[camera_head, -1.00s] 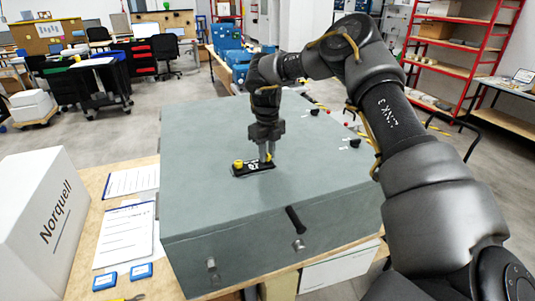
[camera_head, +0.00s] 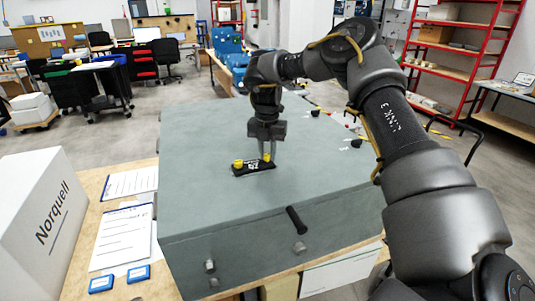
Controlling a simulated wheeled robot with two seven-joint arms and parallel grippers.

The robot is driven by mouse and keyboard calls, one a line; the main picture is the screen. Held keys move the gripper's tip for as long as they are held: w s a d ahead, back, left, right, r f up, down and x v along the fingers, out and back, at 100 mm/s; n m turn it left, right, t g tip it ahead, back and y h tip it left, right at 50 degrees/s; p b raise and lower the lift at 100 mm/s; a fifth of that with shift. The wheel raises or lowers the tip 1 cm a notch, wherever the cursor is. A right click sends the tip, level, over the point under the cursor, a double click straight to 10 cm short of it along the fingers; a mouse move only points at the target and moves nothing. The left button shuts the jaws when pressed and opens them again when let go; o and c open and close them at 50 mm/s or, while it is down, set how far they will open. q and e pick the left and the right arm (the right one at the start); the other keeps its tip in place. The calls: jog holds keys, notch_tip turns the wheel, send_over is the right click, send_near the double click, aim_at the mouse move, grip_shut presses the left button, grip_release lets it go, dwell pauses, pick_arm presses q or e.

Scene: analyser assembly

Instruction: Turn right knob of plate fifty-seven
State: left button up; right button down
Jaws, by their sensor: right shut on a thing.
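A small black plate (camera_head: 252,169) with white markings lies on top of the large grey-green box. A yellow knob (camera_head: 238,163) stands free at its left end. A second yellow knob at its right end is mostly hidden by my gripper. My right gripper (camera_head: 266,157) points straight down over the plate's right end and is shut on the right yellow knob. The number on the plate is too small to read surely. My left gripper is not in view.
The grey-green box (camera_head: 205,215) stands on a wooden table, with a black handle (camera_head: 296,219) on its front. More small black and coloured parts sit along its right edge. A white Norquell box (camera_head: 45,222) and a clipboard (camera_head: 122,237) are at left.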

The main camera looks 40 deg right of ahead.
jog(key=m, duration=0.4)
jog(key=shift+w+m+b, duration=0.1)
jog(key=shift+m+b, duration=0.2)
jog(key=shift+b, duration=0.1)
jog(key=m+b, duration=0.1)
jog(key=m, duration=0.3)
jog(key=shift+r+m, duration=0.1)
jog(key=shift+m, duration=0.2)
jog(key=m, duration=0.4)
jog(key=shift+m+b, duration=0.3)
jog(key=shift+b, duration=0.05)
jog(key=m+b, duration=0.1)
jog(key=m, duration=0.8)
jog(key=shift+d+b, duration=0.1)
jog(key=shift+b, duration=0.25)
jog(key=m, duration=0.4)
jog(key=shift+m+b, duration=0.3)
jog(key=shift+b, duration=0.05)
jog(key=m, duration=0.4)
jog(key=shift+b, duration=0.3)
jog(key=shift+m, duration=2.7)
